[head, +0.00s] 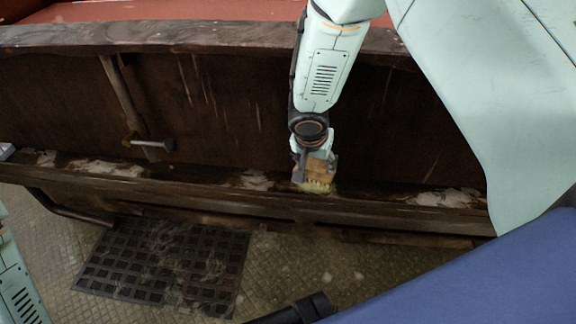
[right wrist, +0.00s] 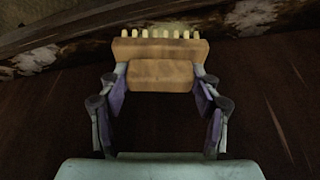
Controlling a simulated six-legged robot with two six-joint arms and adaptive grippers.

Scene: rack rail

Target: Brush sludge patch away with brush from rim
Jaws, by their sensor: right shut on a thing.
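My right gripper (head: 314,165) is shut on the brush, a wooden block (right wrist: 160,60) with a row of pale bristles, between its two fingers in the right wrist view. In the head view the brush (head: 319,170) points down at the dark brown rim (head: 200,195), its bristles at or close to the rim; contact is unclear. Pale, crusty sludge patches lie along the rim: one just left of the brush (head: 256,180), one farther left (head: 105,168), one at right (head: 445,198). The right wrist view shows patches too (right wrist: 250,14). My left gripper is not in view.
A dark brown wall (head: 230,110) rises behind the rim to a thick top beam (head: 180,37). A handle-like thing with a grey end (head: 150,143) juts out at left. A black grid mat (head: 165,265) lies on the patterned floor in front.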

